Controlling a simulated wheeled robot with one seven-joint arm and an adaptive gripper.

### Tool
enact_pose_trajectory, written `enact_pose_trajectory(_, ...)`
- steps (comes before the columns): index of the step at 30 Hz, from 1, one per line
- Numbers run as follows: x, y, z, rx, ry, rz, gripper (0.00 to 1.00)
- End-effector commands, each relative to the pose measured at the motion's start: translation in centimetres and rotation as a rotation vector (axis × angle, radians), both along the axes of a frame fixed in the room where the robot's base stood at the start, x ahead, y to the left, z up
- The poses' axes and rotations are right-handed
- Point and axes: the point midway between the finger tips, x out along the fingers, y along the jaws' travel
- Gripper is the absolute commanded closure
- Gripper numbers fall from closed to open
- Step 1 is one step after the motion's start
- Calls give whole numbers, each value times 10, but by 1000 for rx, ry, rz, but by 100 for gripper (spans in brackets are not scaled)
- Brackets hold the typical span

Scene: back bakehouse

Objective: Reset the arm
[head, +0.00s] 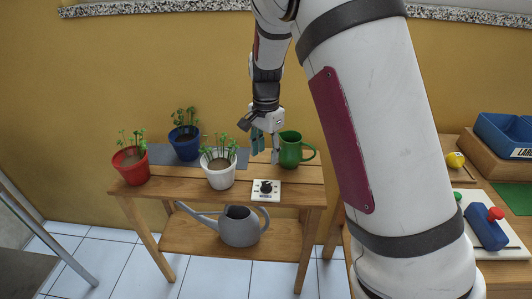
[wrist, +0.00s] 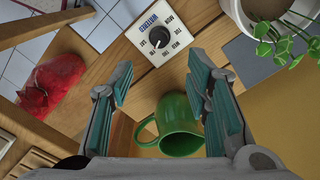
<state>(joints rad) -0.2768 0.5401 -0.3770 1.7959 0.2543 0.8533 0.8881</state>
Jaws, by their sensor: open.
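My gripper (head: 265,144) hangs from my arm above the back of the wooden bench, fingers pointing down, just left of a green jug (head: 291,150). The wrist view shows both fingers of my gripper (wrist: 162,92) spread apart with nothing between the tips. The green jug (wrist: 180,125) stands below and beyond the fingers there, its handle to the left. The jug looks apart from the fingers, though the exact gap is hard to tell.
The bench (head: 305,190) also bears a white dial box (head: 266,190), a white pot (head: 220,178), a red pot (head: 131,166) and a blue pot (head: 186,143). A grey watering can (head: 240,226) stands on the lower shelf. A blue crate (head: 503,135) is at right.

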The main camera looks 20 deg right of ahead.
Motion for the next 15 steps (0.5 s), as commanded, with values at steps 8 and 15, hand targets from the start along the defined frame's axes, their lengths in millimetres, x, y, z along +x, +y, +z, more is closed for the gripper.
enact_pose_trajectory(8,-2,0,4,4,-3,6,56)
enact_pose_trajectory(15,-35,2,58,44,-44,114,56)
